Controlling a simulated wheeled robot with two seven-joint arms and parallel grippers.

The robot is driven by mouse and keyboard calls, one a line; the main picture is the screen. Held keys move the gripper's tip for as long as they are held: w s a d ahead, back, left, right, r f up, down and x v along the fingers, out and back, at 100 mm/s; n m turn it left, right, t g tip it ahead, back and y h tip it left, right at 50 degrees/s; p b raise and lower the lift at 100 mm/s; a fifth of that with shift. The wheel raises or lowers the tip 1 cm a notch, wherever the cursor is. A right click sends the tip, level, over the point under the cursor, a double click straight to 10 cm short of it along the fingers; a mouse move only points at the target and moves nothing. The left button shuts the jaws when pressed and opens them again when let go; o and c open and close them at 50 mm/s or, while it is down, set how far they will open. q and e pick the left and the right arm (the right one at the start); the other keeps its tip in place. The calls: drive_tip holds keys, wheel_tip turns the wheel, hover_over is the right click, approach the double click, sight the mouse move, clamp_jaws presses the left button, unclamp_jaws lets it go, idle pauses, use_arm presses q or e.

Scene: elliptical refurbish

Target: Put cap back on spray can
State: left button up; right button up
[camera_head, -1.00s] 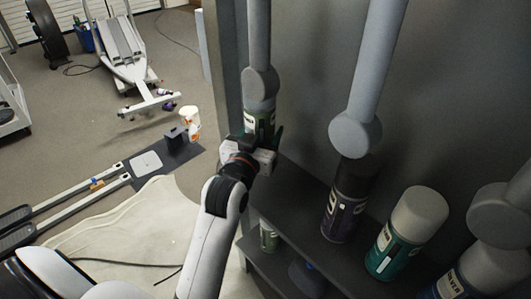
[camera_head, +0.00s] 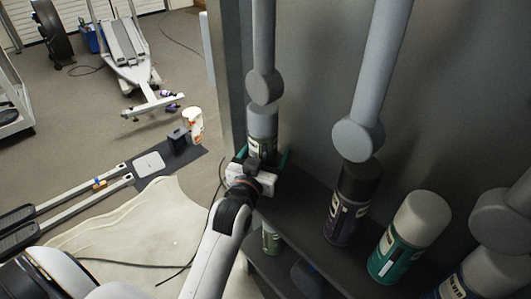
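A green-labelled spray can (camera_head: 261,148) with a grey upper part stands upright in the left gripper, at the left end of the dark shelf unit. I cannot tell if the grey part is a loose cap. My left gripper (camera_head: 262,160) has green fingers on both sides of the can's lower body and appears shut on it. Its wrist hides the can's base. Other spray cans on the shelf are a dark one with a black top (camera_head: 352,205), a teal one with a grey cap (camera_head: 410,237), and a blue one (camera_head: 468,282). My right gripper is not in view.
Grey rods with rounded ends (camera_head: 358,138) hang in front of the shelf, one just above the held can. A small green can (camera_head: 271,238) stands on the lower shelf. A white-orange tub (camera_head: 193,125) stands on the floor at left.

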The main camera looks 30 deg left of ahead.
use_arm(q)
drive_tip(key=shift+s+r, duration=0.1)
drive_tip(key=shift+r, duration=0.05)
drive_tip(key=s, duration=0.3)
drive_tip(key=s+d+b, duration=0.1)
drive_tip(key=s, duration=0.3)
drive_tip(key=s+b, duration=0.1)
drive_tip(key=s, duration=0.2)
drive_tip(key=shift+s+d, duration=0.25)
drive_tip(key=shift+s+d+b, duration=0.1)
drive_tip(key=shift+s+b, duration=0.2)
drive_tip(key=shift+s, duration=0.35)
